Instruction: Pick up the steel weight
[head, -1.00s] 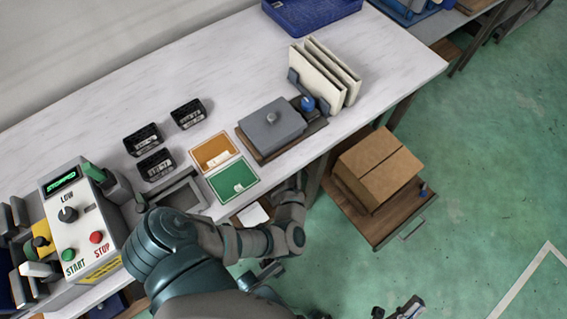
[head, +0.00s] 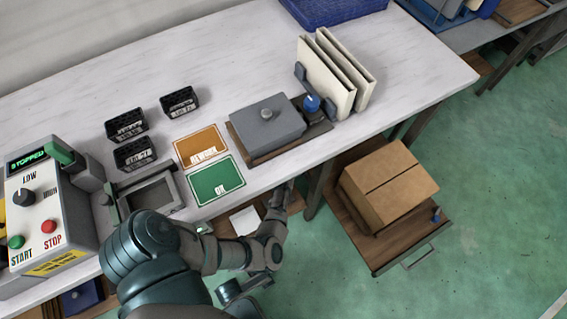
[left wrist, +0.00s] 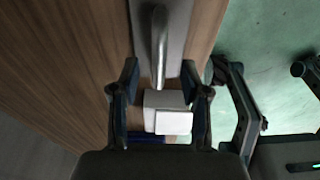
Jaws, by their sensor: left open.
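A grey metal block with a round knob (head: 268,128), which looks like the steel weight, sits on a brown board on the table. My left arm reaches in from the lower left, and its hand is partly hidden at the table's front edge, in front of and below the block. In the left wrist view my left gripper (left wrist: 165,95) is open. A white block (left wrist: 168,112) shows between its fingers; I see no grip on it. Beyond it is a grey plate with a bar handle (left wrist: 160,45). Dark jointed parts at the right there may be my right gripper; its state is unclear.
White upright panels (head: 328,78) and a blue-topped item stand right of the block. Orange (head: 201,146) and green (head: 217,180) cards lie left of it. A control box (head: 45,205) stands at left. A cardboard box (head: 388,183) sits on a lower wooden drawer.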

